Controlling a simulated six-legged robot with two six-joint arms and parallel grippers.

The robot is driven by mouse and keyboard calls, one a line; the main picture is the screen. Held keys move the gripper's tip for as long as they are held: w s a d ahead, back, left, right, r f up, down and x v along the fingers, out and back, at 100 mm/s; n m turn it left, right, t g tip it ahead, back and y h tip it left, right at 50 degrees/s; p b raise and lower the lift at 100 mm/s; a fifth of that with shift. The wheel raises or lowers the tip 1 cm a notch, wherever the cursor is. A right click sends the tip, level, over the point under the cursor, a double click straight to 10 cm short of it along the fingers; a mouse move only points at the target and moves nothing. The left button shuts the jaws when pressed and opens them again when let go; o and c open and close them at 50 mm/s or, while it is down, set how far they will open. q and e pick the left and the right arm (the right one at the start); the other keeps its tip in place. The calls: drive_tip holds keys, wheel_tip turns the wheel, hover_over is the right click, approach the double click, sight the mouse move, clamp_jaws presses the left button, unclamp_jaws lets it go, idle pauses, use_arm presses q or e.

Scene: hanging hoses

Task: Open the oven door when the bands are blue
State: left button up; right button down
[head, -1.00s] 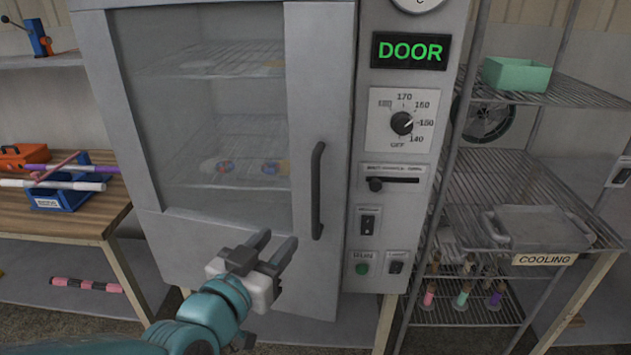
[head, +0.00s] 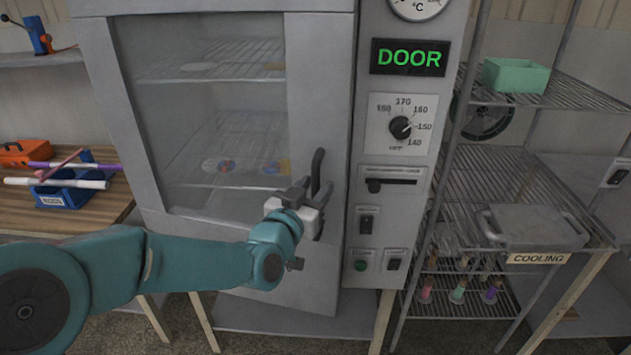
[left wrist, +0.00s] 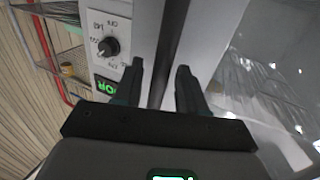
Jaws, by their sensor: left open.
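The oven door (head: 185,110) is grey with a large glass pane and looks shut. Its dark upright handle (head: 317,160) is at the door's right edge. My left gripper (head: 312,192) is open at the handle's lower half. In the left wrist view the dark handle bar (left wrist: 173,45) runs between the two spread fingers (left wrist: 160,75); I cannot tell whether they touch it. Through the glass, on the lower rack, small round items show blue and reddish patches (head: 218,166) and blue and yellow-orange patches (head: 276,167). Their bands are too small to read surely. My right gripper is not in view.
The oven panel has a green lit DOOR display (head: 409,57) and a temperature knob (head: 400,127). A wire cooling rack (head: 500,190) with a grey tray stands at the right. A wooden bench (head: 70,215) with a blue bin stands at the left.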

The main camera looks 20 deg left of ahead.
use_arm(q)
drive_tip(key=shift+w, duration=0.4)
clamp_jaws()
drive_tip(key=shift+s+f, duration=0.1)
drive_tip(key=shift+s, duration=0.05)
